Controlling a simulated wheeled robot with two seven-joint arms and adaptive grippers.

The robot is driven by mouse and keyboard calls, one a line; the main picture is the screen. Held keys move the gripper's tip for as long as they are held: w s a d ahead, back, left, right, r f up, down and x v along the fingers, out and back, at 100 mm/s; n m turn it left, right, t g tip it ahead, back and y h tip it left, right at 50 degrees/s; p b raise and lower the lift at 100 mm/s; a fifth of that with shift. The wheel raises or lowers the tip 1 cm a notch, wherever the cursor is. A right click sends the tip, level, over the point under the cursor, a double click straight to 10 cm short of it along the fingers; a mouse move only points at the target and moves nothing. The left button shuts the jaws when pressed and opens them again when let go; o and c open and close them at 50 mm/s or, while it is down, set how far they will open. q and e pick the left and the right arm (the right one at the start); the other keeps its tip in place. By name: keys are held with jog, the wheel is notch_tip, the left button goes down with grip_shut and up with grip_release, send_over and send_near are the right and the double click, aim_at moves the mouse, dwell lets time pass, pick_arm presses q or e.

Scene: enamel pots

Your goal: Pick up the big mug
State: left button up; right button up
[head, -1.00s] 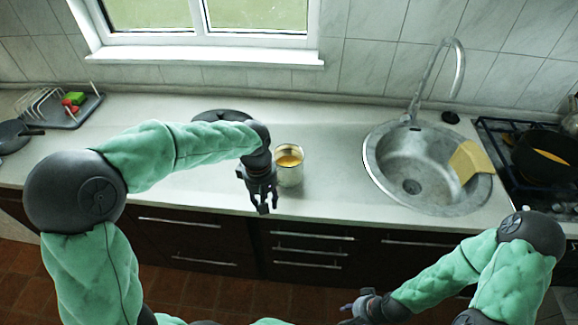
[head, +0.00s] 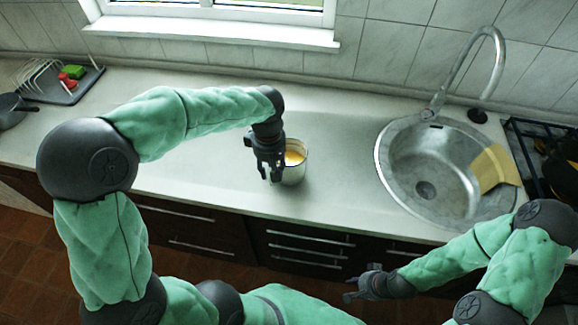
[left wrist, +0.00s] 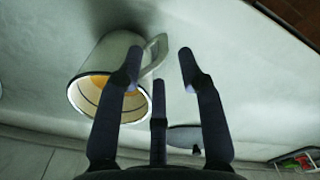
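The big mug (head: 296,172), pale with a dark rim and something orange-yellow inside, stands on the counter in the head view. In the left wrist view the mug (left wrist: 115,55) is left of centre, with its handle (left wrist: 153,55) pointing toward the space between the fingers. My left gripper (head: 269,176) is just left of the mug and partly covers it. Its fingers (left wrist: 160,60) are spread and hold nothing; whether they touch the handle I cannot tell. My right gripper (head: 348,289) is low in front of the cabinets, away from the mug, with its small fingers apart and empty.
A round sink (head: 425,190) with a tall tap (head: 490,60) and a yellow cloth (head: 490,168) is to the right. A dish rack (head: 58,85) stands far left. A dark round thing (left wrist: 185,137) lies on the counter (head: 340,120) beyond the mug.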

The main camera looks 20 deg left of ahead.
aim_at(272, 185)
pick_arm(q)
jog(key=shift+w+f, duration=0.1)
jog(key=shift+f, duration=0.25)
jog(key=shift+a+f+b, duration=0.15)
jog(key=shift+f+b, duration=0.45)
jog(key=shift+f, duration=0.7)
jog(key=shift+a+f+b, duration=0.1)
jog(key=shift+f+b, duration=0.45)
jog(key=shift+f, duration=0.75)
jog(key=shift+r, duration=0.1)
grip_shut()
